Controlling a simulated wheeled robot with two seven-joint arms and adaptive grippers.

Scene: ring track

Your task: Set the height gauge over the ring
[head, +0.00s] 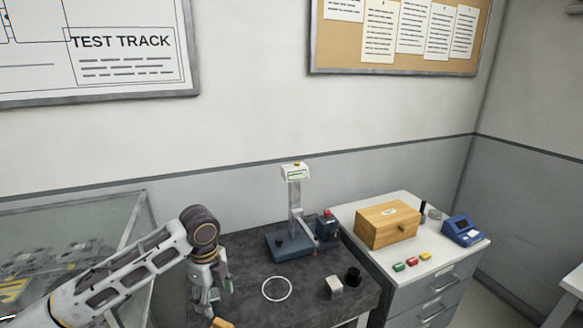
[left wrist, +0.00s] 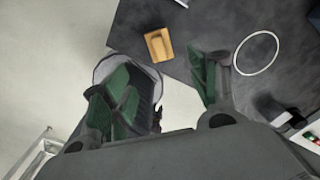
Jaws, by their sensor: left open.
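A thin white ring (head: 277,289) lies flat on the dark bench top (head: 255,262); it also shows in the left wrist view (left wrist: 256,53). A stand with a blue base (head: 283,247), an upright column and a pale head stands behind the ring. An orange-tan block (head: 222,323) with a raised bar lies near the bench's front edge, clearer in the left wrist view (left wrist: 158,45). I cannot tell which of these two is the height gauge. My left gripper (head: 208,297) is open and empty, fingers down, left of the ring and near the block; its fingers show in the left wrist view (left wrist: 166,88).
A small grey block (head: 334,287) and a black knob-like piece (head: 353,276) sit right of the ring. A dark box with a red top (head: 327,227) stands beside the stand. A cabinet at the right holds a wooden box (head: 388,225) and a blue device (head: 462,231).

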